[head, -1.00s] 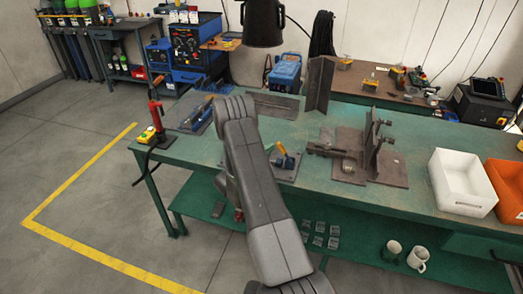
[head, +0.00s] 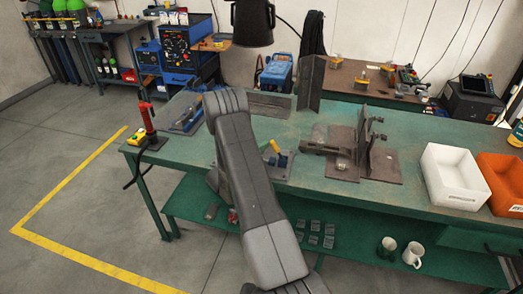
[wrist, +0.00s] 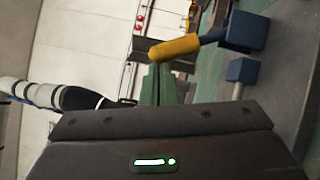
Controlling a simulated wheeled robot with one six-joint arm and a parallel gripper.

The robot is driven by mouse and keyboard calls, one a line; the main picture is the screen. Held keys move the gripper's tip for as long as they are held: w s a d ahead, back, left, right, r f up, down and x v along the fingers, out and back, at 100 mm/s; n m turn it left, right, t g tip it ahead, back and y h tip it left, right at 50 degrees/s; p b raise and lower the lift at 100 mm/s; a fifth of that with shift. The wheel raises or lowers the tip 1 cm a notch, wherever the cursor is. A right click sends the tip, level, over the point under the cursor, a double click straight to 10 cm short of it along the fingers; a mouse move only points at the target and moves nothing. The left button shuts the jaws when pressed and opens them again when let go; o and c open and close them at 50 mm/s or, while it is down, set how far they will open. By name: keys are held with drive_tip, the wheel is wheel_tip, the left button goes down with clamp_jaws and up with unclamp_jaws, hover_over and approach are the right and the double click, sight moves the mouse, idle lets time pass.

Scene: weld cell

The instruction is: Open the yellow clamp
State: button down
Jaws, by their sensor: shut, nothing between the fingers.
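The yellow clamp has a yellow handle (head: 275,146) and a blue body on a grey plate on the green workbench, just right of my arm in the head view. In the wrist view its yellow handle (wrist: 176,48) lies across the upper middle, with blue blocks (wrist: 245,31) at its right end. My gripper (wrist: 157,70) shows in the wrist view as greenish fingers, shut and empty. Their tips are close to the left part of the handle; I cannot tell whether they touch it. In the head view my arm hides the gripper.
On the green workbench (head: 400,190), a brown steel fixture (head: 345,150) stands right of the clamp, with a white bin (head: 452,180) and an orange bin (head: 503,184) further right. A red tool (head: 148,118) stands at the left end. A steel angle (head: 311,85) stands behind.

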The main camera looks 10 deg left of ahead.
drive_tip(key=d+r+m+g+y+b, duration=0.3)
drive_tip(key=d+m+b, duration=0.5)
drive_tip(key=b, duration=1.4)
drive_tip(key=shift+s+d+r+m+g+y+b, duration=0.15)
drive_tip(key=shift+d+m+g+y+b, duration=0.25)
drive_tip(key=shift+d+g+y, duration=0.4)
drive_tip(key=shift+a, duration=0.15)
drive_tip(key=shift+r, duration=0.1)
